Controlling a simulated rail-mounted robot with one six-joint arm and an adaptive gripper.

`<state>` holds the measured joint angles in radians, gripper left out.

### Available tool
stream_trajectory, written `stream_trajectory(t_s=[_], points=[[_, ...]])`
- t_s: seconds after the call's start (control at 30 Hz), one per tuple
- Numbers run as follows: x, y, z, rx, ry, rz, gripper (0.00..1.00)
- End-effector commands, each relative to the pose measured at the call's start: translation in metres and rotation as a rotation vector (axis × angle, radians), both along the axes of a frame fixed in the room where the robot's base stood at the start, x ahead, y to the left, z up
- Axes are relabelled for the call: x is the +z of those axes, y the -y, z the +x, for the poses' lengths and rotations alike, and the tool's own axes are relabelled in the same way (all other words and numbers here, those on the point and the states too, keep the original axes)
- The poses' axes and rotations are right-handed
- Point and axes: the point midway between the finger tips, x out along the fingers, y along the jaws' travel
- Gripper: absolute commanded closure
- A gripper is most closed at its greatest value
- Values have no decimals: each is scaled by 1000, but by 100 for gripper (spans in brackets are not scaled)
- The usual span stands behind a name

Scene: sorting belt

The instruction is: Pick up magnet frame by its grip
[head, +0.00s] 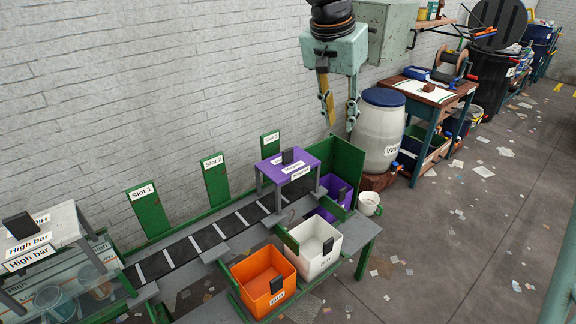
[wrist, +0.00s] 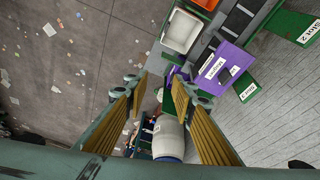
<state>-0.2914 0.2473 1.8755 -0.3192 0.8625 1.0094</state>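The magnet frame (head: 309,160) is a purple, table-like frame with white labels, standing over the belt on the right in the head view. Its grip (head: 287,156) is a dark block on the top. In the wrist view the frame (wrist: 236,58) lies right of the fingers, with the dark grip (wrist: 225,74) beside its label. My gripper (head: 339,112) hangs above and to the right of the frame, apart from it. In the wrist view my gripper (wrist: 157,86) has its fingers wide apart with nothing between them.
A grey High bar frame (head: 67,222) stands at the belt's left end. Green slot panels (head: 214,178) stand behind. A white barrel (head: 381,130) stands close right of the frame.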

Motion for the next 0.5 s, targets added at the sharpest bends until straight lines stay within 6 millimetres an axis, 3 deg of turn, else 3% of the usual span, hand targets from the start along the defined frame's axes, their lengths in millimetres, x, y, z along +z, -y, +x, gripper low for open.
stream_trajectory(t_s=[0.5], points=[[-38, -64, 85, -109, 21, -16, 76]])
